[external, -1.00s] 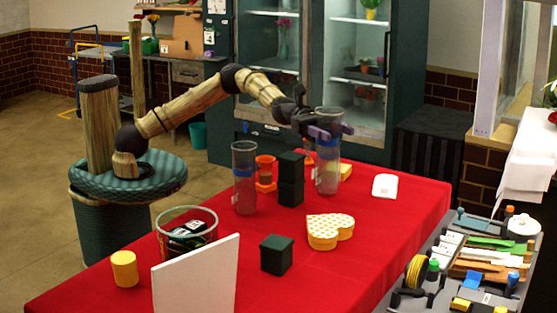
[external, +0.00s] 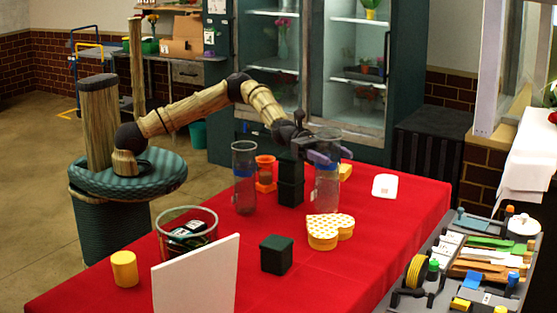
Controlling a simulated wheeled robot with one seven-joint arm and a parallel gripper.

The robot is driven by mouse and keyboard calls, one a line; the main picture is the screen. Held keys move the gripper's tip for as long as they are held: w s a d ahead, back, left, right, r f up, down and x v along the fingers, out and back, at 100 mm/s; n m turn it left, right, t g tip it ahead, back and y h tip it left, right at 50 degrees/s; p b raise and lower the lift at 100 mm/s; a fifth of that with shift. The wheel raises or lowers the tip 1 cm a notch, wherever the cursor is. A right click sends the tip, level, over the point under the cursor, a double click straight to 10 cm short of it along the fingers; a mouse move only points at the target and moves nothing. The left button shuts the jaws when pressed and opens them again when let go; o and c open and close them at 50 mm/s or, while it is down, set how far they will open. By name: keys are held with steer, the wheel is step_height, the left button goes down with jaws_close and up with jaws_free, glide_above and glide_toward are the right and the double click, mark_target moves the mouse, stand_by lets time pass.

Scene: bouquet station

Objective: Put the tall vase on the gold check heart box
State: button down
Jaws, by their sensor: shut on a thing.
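My gripper (external: 326,156) is shut on a tall clear vase (external: 327,190) with a blue band, held upright. The gold check heart box (external: 322,232), with a white and gold checked lid and yellow sides, lies on the red table. The vase's foot shows right at the back edge of the heart box's lid; I cannot tell whether it touches the lid or is above or behind it. A similar clear vase (external: 244,190) with a blue band stands farther left, apart from my gripper.
Stacked dark green boxes (external: 290,182) stand just left of the held vase, with an orange item (external: 265,175) behind. A dark green cube (external: 276,255) is in front. A round clear container (external: 187,232), yellow cylinder (external: 124,268) and white panel (external: 196,280) stand left.

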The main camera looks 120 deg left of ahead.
mark_target(334, 171)
steer(key=shift+f+p, duration=0.3)
steer(key=shift+f, duration=1.5)
steer(key=shift+f, duration=0.1)
steer(key=shift+c, duration=2.3)
jaws_free()
steer(key=b+v, duration=0.2)
steer(key=v, duration=1)
steer(key=shift+a, duration=0.1)
